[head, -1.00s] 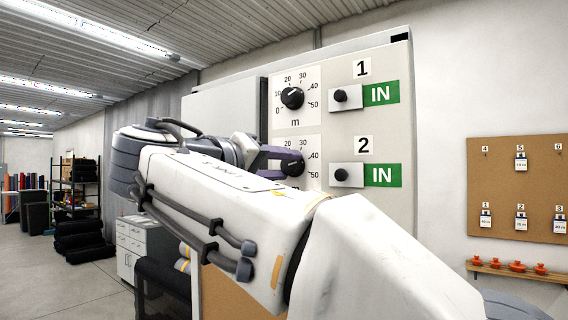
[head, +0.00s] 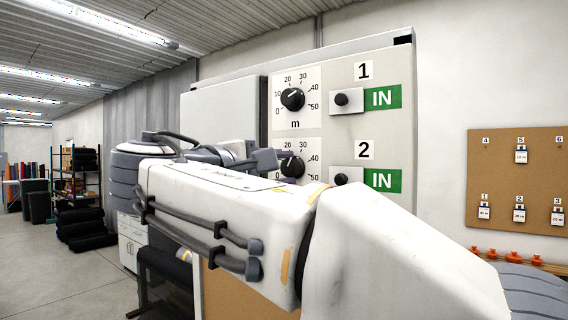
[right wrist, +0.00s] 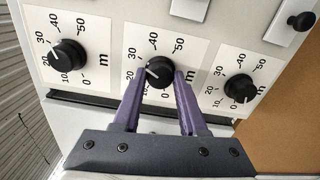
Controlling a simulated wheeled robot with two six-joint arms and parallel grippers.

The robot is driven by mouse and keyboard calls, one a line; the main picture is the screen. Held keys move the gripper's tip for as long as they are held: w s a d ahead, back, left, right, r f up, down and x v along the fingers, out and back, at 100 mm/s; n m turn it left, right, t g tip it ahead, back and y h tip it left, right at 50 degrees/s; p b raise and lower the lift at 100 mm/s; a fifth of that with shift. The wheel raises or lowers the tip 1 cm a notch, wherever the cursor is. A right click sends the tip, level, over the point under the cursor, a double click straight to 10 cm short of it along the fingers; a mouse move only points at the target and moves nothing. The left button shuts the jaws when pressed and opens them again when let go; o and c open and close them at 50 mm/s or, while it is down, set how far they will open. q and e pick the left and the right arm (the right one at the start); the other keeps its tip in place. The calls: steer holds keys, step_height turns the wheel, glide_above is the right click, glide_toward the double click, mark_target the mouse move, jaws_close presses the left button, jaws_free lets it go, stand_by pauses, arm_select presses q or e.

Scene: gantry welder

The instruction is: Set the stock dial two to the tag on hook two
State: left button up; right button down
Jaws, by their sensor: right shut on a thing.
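Stock dial two (head: 292,166) is a black knob with a white pointer on the pale panel, under dial one. In the right wrist view it is the middle knob (right wrist: 159,70), with its pointer towards about 20 to 30. My right gripper (right wrist: 165,77) is shut on this knob, its purple fingers on either side. In the head view the gripper (head: 284,160) partly covers the dial. The tag on hook two (head: 520,215) hangs in the lower row of the corkboard; its number is too small to read surely. My left gripper is not in view.
Dial one (head: 292,99) is above dial two; a third dial (right wrist: 240,88) shows in the right wrist view. Black knobs on small plates and green IN signs (head: 382,180) sit beside the dials. The corkboard (head: 490,165) and a shelf with orange items (head: 514,257) are at right.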

steer(key=shift+n, duration=0.5)
steer(key=shift+c, duration=2.2)
jaws_free()
steer(key=shift+s+a+f, duration=0.1)
steer(key=shift+s+a, duration=0.2)
steer(key=shift+s, duration=0.05)
steer(key=b+v, duration=0.2)
steer(key=v, duration=0.7)
steer(key=shift+s+a, duration=0.15)
steer(key=shift+s, duration=0.1)
